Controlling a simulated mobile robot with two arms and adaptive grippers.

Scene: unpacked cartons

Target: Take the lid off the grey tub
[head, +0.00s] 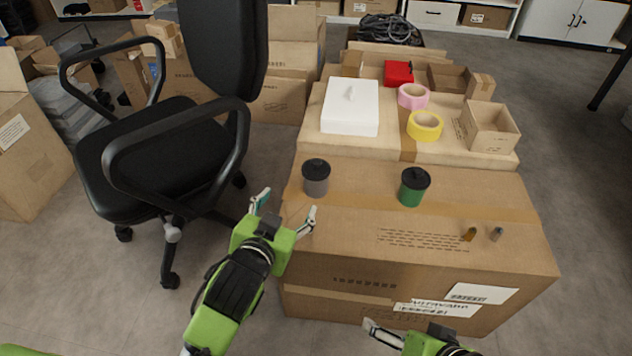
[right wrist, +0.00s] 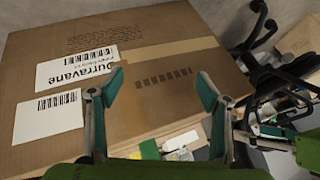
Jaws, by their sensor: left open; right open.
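The grey tub (head: 316,186) stands upright on the left part of the near carton's top in the head view. Its black lid (head: 316,166) sits on it. A green tub (head: 412,193) with a black lid (head: 416,177) stands to its right. My left gripper (head: 287,208) is open and empty, just left of and nearer than the grey tub, by the carton's left edge. My right gripper is open and empty before the carton's front side; its fingers show in the right wrist view (right wrist: 155,92). The tubs are not in the right wrist view.
The near carton (head: 350,238) also carries two small items (head: 469,234) at its right. Behind are a white box (head: 350,107), a pink tape roll (head: 413,96) and a yellow one (head: 424,126). A black office chair (head: 150,155) stands close on the left.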

